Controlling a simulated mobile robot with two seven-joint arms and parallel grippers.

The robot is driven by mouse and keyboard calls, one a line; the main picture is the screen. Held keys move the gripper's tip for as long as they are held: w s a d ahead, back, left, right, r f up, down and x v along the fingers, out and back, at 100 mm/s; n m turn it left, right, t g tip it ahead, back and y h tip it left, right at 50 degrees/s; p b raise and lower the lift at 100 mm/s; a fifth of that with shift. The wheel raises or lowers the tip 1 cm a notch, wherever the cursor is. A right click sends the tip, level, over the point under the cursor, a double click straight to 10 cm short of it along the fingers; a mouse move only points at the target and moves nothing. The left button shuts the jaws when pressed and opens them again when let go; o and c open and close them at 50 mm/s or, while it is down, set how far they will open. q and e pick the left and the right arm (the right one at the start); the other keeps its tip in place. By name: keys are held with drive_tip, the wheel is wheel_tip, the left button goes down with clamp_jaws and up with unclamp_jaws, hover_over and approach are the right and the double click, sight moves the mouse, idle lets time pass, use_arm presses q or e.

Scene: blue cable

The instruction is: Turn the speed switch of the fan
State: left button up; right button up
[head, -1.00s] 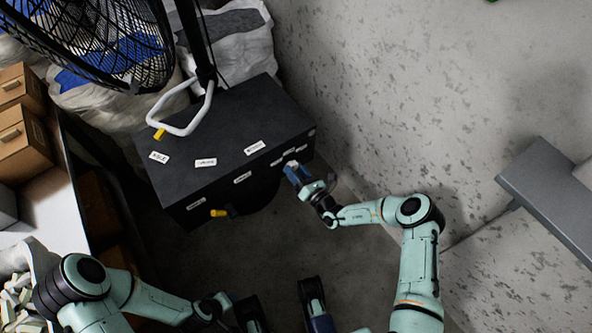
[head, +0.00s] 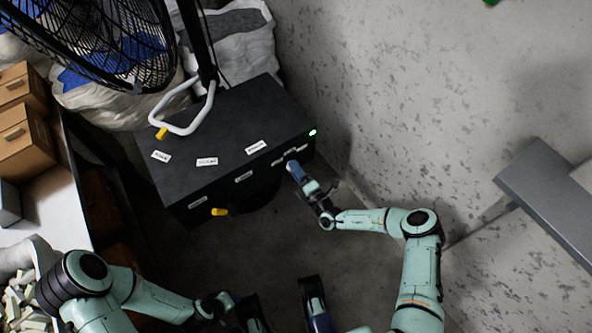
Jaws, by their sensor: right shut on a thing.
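The pedestal fan (head: 112,40) stands at the upper left, with its dark cage and pole. Its white tube foot (head: 190,125) rests on a black box (head: 235,125) with small white labels. A small green light (head: 313,132) glows at the box's right end. My right gripper (head: 291,164) reaches the right part of the box's front face, by several labels, and is shut on a small part there, seemingly the speed switch. The switch itself is hidden by the fingers. My left arm's gripper (head: 250,312) is low in the picture, away from the box; its jaws are unclear.
A yellow piece (head: 218,212) sticks out of the box's front at left. A shelf (head: 45,200) with brown drawer boxes (head: 22,145) stands at left. Sacks (head: 240,45) lie behind the box. A grey ledge (head: 555,205) juts out at right. Floor before the box is clear.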

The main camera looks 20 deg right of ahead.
use_arm(q)
drive_tip(key=shift+s, duration=0.1)
use_arm(e)
drive_tip(key=shift+a+m, duration=0.1)
drive_tip(key=shift+m, duration=1.1)
use_arm(q)
drive_tip(key=shift+r, duration=0.1)
use_arm(e)
drive_tip(key=o, duration=1)
drive_tip(key=shift+o, duration=0.2)
use_arm(q)
drive_tip(key=shift+g+h, duration=0.4)
drive_tip(key=shift+g, duration=0.3)
drive_tip(key=s+r+p, duration=0.1)
drive_tip(key=s+d+r+p, duration=0.2)
drive_tip(key=s, duration=0.1)
drive_tip(key=shift+s+r, duration=0.1)
drive_tip(key=shift+r, duration=0.05)
use_arm(e)
drive_tip(key=v, duration=1.3)
drive_tip(key=shift+s, duration=0.3)
drive_tip(key=shift+a, duration=0.1)
